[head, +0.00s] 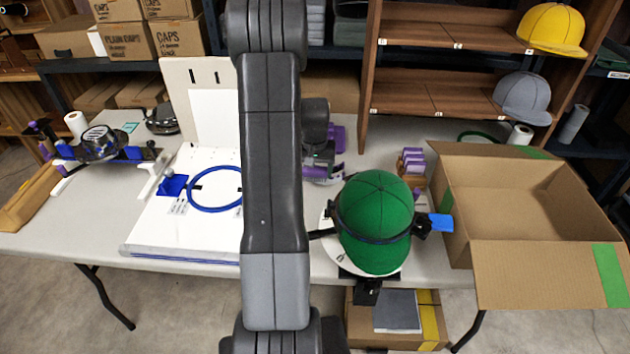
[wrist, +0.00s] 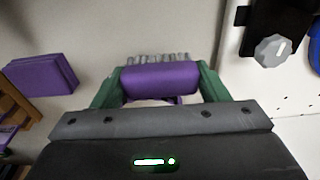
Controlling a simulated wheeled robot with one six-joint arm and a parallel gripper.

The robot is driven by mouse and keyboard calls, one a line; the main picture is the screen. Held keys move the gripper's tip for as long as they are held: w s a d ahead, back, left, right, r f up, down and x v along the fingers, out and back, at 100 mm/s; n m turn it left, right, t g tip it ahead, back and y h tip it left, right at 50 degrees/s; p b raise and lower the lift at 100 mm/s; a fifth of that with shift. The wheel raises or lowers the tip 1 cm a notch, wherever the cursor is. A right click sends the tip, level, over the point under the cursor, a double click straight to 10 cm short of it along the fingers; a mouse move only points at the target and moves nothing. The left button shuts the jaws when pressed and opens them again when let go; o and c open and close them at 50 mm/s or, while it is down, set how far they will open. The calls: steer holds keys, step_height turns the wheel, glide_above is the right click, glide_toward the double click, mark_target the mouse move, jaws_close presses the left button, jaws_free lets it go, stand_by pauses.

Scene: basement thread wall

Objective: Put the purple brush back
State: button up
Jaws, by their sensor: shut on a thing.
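In the wrist view my gripper (wrist: 157,92) has its green fingers closed on both sides of the purple brush (wrist: 160,77). A row of grey bristles shows along the brush's far edge, over a pale surface. I cannot tell whether the brush touches the table. In the head view my arm covers much of the middle, and the gripper is only partly visible beside purple parts at the back of the table. Other purple blocks (head: 412,160) stand in a small wooden holder (head: 415,181) right of the gripper. Purple blocks also show at the left in the wrist view (wrist: 40,75).
A green cap (head: 376,220) on a stand is at the front, near the holder. An open cardboard box (head: 520,215) is at the right. A white board (head: 185,232) with a blue hoop (head: 192,200) lies left of my arm. Shelves stand behind the table.

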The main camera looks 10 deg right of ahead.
mark_target(315, 180)
steer(key=shift+f, duration=1.85)
steer(key=shift+f, duration=0.1)
steer(key=shift+f+b, duration=0.15)
steer(key=shift+b, duration=0.15)
steer(key=o, duration=1)
steer(key=shift+c, duration=0.2)
steer(key=r, duration=0.4)
steer(key=s+r, duration=0.1)
steer(key=r, duration=0.3)
steer(key=r+p, duration=0.1)
steer(key=r, duration=0.3)
steer(key=shift+s+a+r, duration=0.2)
steer(key=shift+r, duration=0.05)
